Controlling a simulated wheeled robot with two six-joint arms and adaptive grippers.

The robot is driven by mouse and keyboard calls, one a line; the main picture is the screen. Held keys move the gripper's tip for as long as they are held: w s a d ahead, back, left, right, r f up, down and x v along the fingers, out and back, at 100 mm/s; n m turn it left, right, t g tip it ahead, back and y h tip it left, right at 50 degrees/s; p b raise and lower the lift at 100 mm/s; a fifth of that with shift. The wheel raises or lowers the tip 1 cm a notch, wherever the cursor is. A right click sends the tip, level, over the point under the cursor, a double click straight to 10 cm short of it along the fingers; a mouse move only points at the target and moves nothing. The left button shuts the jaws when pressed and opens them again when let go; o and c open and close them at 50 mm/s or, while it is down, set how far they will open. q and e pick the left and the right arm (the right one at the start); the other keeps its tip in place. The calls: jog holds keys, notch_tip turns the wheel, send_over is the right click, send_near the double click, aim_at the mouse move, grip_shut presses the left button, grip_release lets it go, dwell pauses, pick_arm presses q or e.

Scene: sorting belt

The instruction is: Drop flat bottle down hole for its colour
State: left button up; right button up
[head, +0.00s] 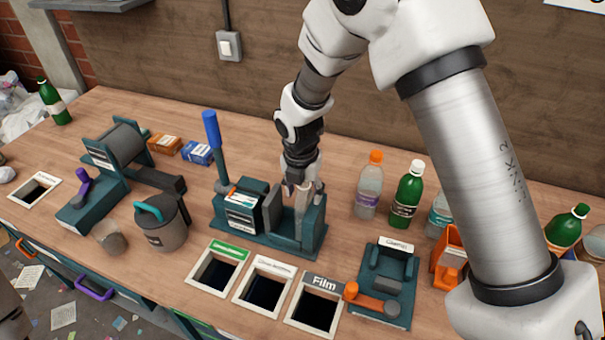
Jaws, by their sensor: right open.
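My right gripper (302,187) is open and points down over the right end of a dark teal press (268,240) with a raised blue lever (211,130). A pale upright sliver (301,213) shows in the press under the fingers; I cannot tell whether it is the flat bottle or part of the press. My left gripper is not in view.
Clear and green bottles (407,195) stand upright right of the press. A small teal device (387,282) with an orange knob sits right of the holes. A grey can (161,224), a roller machine (118,150) and another hole (35,189) are on the left.

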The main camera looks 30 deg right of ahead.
jog(key=shift+w+d+f, duration=0.1)
jog(key=shift+w+f, duration=0.05)
jog(key=shift+f, duration=0.35)
jog(key=shift+w+d+f, duration=0.1)
jog(key=shift+w+f, duration=0.05)
jog(key=shift+f, duration=0.3)
jog(key=shift+s+a+r, duration=0.1)
jog(key=shift+s, duration=0.2)
jog(key=shift+c, duration=1)
grip_shut()
jog(key=shift+r+p, duration=1.95)
jog(key=shift+p, duration=0.25)
notch_tip(320, 180, up, 5)
jog(key=p, duration=0.6)
jog(key=shift+r, duration=0.1)
